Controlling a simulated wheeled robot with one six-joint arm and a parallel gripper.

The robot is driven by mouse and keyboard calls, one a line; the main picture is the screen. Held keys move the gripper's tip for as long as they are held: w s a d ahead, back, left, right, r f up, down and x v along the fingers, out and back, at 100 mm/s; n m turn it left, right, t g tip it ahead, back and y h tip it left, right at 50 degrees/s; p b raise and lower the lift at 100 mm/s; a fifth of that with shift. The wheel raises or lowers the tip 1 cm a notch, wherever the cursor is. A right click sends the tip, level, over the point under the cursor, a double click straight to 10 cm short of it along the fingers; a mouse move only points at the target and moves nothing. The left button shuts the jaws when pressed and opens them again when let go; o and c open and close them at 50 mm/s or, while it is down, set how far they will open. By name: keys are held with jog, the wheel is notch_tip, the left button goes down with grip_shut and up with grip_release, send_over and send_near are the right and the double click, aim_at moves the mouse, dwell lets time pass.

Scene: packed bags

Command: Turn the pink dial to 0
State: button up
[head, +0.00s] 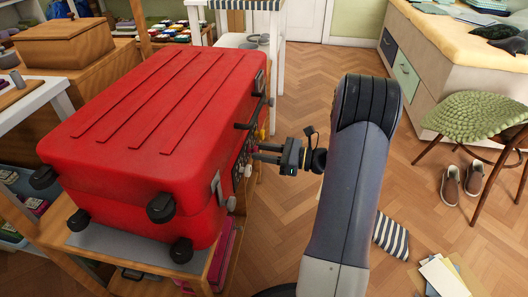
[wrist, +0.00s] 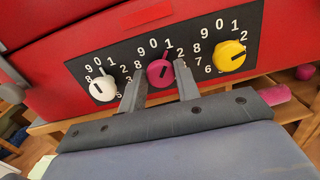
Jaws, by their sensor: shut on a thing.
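The red suitcase (head: 165,105) lies on a wooden stand, with a dial panel on its side facing my gripper. In the wrist view, the pink dial (wrist: 155,79) is the middle of three dials on a black panel (wrist: 208,27) with white numerals. In the head view, my gripper (head: 257,153) reaches the suitcase's side; the dial is mostly hidden there.
A white dial (wrist: 102,89) sits left of the pink one, and a yellow dial (wrist: 229,56) sits right, close to my fingers. A black handle and metal latches stick out from the suitcase.

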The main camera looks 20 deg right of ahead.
jog(key=c, duration=0.3)
jog(key=shift+n, duration=0.3)
jog(key=shift+f+n+b, duration=0.1)
jog(key=shift+n+b, duration=1.4)
jog(key=shift+n, duration=1.7)
jog(key=o, duration=0.9)
jog(key=shift+s, duration=0.1)
